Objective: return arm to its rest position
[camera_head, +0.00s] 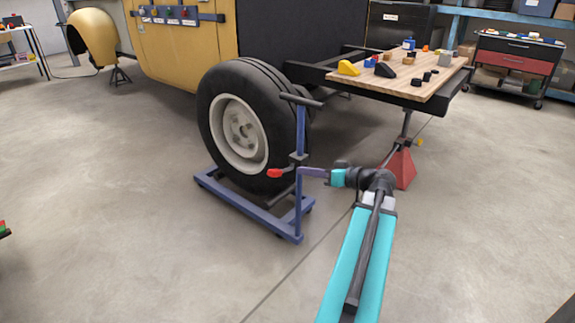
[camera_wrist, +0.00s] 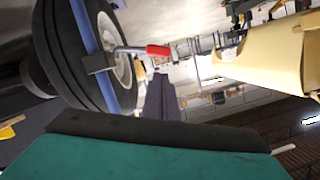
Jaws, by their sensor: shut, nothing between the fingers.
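My arm reaches forward from the bottom of the head view, with teal links and a dark wrist. My gripper (camera_head: 302,171) has purple fingers pointing left, in front of the blue post of the wheel dolly (camera_head: 232,205). Its fingers are shut and empty. In the wrist view my gripper (camera_wrist: 160,80) shows as dark purple fingers below a red-handled lever (camera_wrist: 158,51). The red lever handle (camera_head: 274,173) also shows in the head view, left of the fingertips. A small gap shows between fingertips and red handle in the wrist view.
A tyre (camera_head: 245,125) stands on the dolly beside the yellow vehicle body (camera_head: 180,45). A wooden board (camera_head: 400,85) with several small items lies on the chassis frame, above a red stand (camera_head: 400,169). A tool cart (camera_head: 515,60) stands back right. The foreground floor is clear.

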